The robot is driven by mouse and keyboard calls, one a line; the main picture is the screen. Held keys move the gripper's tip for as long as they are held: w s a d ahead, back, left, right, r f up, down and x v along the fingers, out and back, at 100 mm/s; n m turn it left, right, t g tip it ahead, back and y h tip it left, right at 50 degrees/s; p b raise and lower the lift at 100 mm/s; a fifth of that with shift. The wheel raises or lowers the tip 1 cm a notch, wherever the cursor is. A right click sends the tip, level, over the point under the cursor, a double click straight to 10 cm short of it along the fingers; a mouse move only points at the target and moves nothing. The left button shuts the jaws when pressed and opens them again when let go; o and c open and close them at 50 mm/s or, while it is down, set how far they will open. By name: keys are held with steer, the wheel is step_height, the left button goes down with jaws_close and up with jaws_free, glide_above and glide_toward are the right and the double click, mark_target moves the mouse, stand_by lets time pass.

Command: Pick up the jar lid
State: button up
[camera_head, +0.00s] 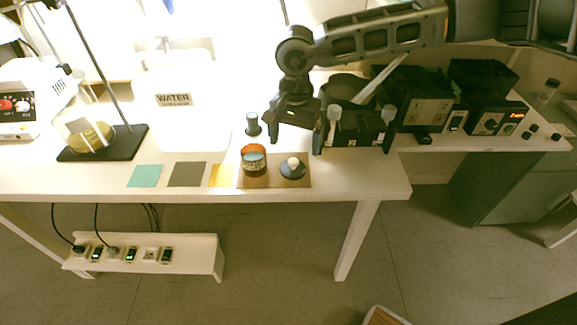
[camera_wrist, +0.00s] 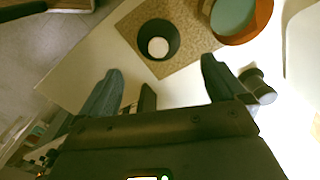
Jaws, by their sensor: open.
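The jar lid (camera_head: 291,173) is a dark disc with a white knob. It lies on a brown cork mat (camera_head: 304,184) near the table's front edge. An orange-rimmed jar (camera_head: 254,160) with a teal top or inside stands on the mat to its left. My gripper (camera_head: 293,138) is above and behind the lid, apart from it, with its fingers spread and nothing between them. In the wrist view, the lid (camera_wrist: 173,40) is just beyond the gap between the fingertips (camera_wrist: 162,68). The jar (camera_wrist: 232,15) is at upper right there, cut off by the frame.
A small dark cylinder (camera_head: 252,124) stands behind the jar; it shows by the right finger in the wrist view (camera_wrist: 258,85). Teal (camera_head: 145,176), grey (camera_head: 187,174) and yellow (camera_head: 221,176) squares lie left of the mat. A dark rack (camera_head: 350,135) stands close to the gripper's right.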

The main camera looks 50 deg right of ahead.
mark_target(293, 160)
steer(key=f, duration=0.6)
steer(key=shift+s+a+f+p, duration=0.1)
steer(key=shift+a+f+p, duration=0.1)
steer(key=shift+a+p, duration=0.15)
steer(key=c, duration=1.1)
